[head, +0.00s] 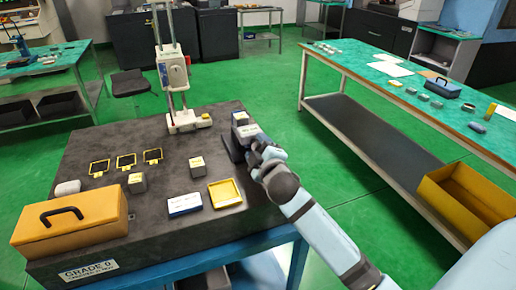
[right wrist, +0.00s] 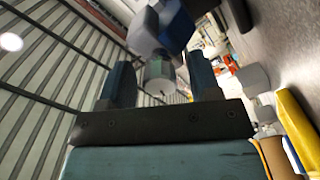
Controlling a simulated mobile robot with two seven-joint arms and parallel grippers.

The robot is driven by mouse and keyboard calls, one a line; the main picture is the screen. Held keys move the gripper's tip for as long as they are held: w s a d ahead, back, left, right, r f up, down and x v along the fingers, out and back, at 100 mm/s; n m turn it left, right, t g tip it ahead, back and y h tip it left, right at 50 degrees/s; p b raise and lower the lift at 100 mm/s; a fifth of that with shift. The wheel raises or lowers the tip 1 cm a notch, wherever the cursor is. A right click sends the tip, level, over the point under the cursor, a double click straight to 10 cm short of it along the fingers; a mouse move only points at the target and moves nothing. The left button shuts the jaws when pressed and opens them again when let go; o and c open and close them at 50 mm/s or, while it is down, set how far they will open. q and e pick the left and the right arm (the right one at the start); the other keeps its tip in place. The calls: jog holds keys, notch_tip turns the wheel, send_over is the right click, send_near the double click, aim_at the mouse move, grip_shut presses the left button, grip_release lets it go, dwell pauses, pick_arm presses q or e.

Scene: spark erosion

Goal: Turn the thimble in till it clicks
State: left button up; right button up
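The thimble (right wrist: 158,77) is a grey cylinder with a small dark tip, seen in the right wrist view. It stands between the two fingers of my right gripper (right wrist: 161,84). The fingers are apart, with a narrow gap showing on each side of the thimble. A wider grey part and a blue body (right wrist: 176,25) lie beyond it. In the head view my right gripper (head: 258,150) is at the right edge of the dark stone plate, close against a labelled dark device (head: 246,131). The gripper hides the thimble there. My left gripper is not in view.
The stone plate (head: 150,215) also bears an orange case (head: 70,222), a height gauge (head: 174,75), a yellow tray (head: 225,192), a white-and-blue box (head: 185,204) and several small blocks and frames. A green-topped bench (head: 400,85) stands at right, across open green floor.

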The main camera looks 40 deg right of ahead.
jog(key=shift+s, duration=0.1)
pick_arm(q)
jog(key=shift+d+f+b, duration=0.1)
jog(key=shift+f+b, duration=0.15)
jog(key=shift+b, duration=0.2)
pick_arm(e)
jog(key=v, duration=1.3)
jog(key=shift+s, duration=0.3)
jog(key=s+a+f+m+g+y, duration=0.25)
jog(key=s+a+f, duration=0.2)
jog(key=f, duration=0.45)
jog(key=s+a+f+m+g+y+p, duration=0.1)
jog(key=s+a+f+m+g+y, duration=0.2)
jog(key=a+f, duration=0.45)
jog(key=s+a+f+m+g+y, duration=0.25)
jog(key=s+f, duration=0.35)
jog(key=f, duration=0.5)
pick_arm(q)
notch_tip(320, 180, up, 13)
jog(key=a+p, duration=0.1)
jog(key=p, duration=1.3)
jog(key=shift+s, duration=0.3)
pick_arm(e)
notch_tip(320, 180, up, 13)
jog(key=n+t, duration=0.1)
jog(key=shift+w+d+f+n+t, duration=0.15)
jog(key=shift+d+f+n+t, duration=0.15)
jog(key=shift+d+n, duration=0.1)
